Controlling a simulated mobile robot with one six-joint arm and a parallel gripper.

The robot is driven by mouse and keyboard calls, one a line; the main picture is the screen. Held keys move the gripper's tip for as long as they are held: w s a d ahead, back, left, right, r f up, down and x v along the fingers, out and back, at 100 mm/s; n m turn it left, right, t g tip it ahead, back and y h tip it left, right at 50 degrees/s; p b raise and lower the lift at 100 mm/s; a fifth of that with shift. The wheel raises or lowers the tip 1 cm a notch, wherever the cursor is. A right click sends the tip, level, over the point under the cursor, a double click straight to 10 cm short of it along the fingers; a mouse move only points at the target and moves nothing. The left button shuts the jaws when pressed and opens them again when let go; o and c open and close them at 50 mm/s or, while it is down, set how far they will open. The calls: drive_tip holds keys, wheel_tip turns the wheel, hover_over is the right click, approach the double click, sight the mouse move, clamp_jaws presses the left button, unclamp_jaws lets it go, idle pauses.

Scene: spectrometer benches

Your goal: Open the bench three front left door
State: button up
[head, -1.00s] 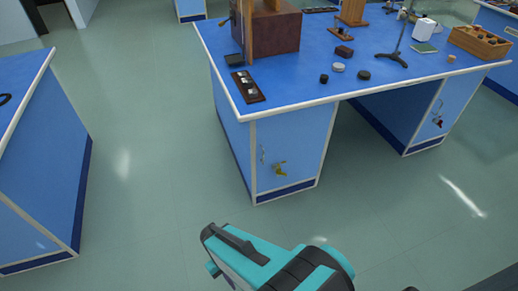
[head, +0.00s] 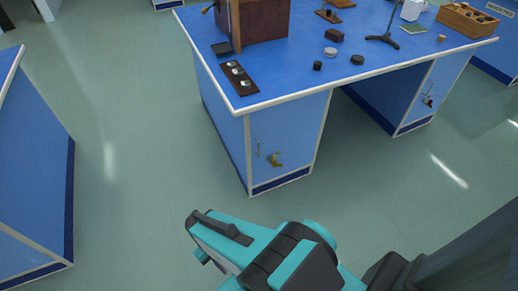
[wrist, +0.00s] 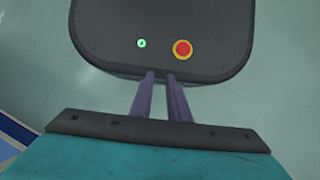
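The nearest bench has a blue front left door (head: 300,128), which stands closed in its pale frame. A thin metal handle (head: 258,147) is at the door's left side, and a brass-coloured fitting (head: 276,160) sits just right of and below it. No bench number is readable. In the wrist view my gripper (wrist: 161,74) shows two purple fingers with a narrow gap between them and nothing held. The fingers are over my own dark base, away from the door. My teal and black arm shows in front of the bench in the head view.
Another blue bench (head: 35,170) stands at the left with a floor aisle between. Clear green floor (head: 150,220) lies before the door. The bench top (head: 300,75) bears a brown box (head: 262,20), a stand and small items. A second door (head: 432,90) is at the right.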

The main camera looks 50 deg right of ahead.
drive_tip(key=shift+w, duration=0.1)
drive_tip(key=w+d+r+m+t+y+b, duration=0.2)
drive_tip(key=w+d+m+t+b, duration=0.1)
drive_tip(key=w+d+m, duration=0.6)
drive_tip(key=w+d+r+m+t+y+b, duration=0.15)
drive_tip(key=w+d+m+b, duration=0.25)
drive_tip(key=w+d+m, duration=0.6)
drive_tip(key=s+d+r+m+t+b, duration=0.1)
drive_tip(key=d+r+m, duration=0.3)
drive_tip(key=d, duration=0.6)
drive_tip(key=s+d+r+m+t+h+b, duration=0.1)
drive_tip(key=s+d+r+m, duration=0.3)
drive_tip(key=d, duration=0.6)
drive_tip(key=s+d+r+m+t+h+b, duration=0.1)
drive_tip(key=s+d+r+m+t+b, duration=0.1)
drive_tip(key=d+m, duration=0.4)
drive_tip(key=d+r+t+b, duration=0.1)
drive_tip(key=d+r, duration=0.1)
drive_tip(key=d, duration=0.2)
drive_tip(key=shift+s+d+r+m, duration=0.15)
drive_tip(key=shift+s+r+m, duration=0.1)
drive_tip(key=shift+s+m, duration=0.05)
drive_tip(key=shift+w+h, duration=0.15)
drive_tip(key=shift+h, duration=0.1)
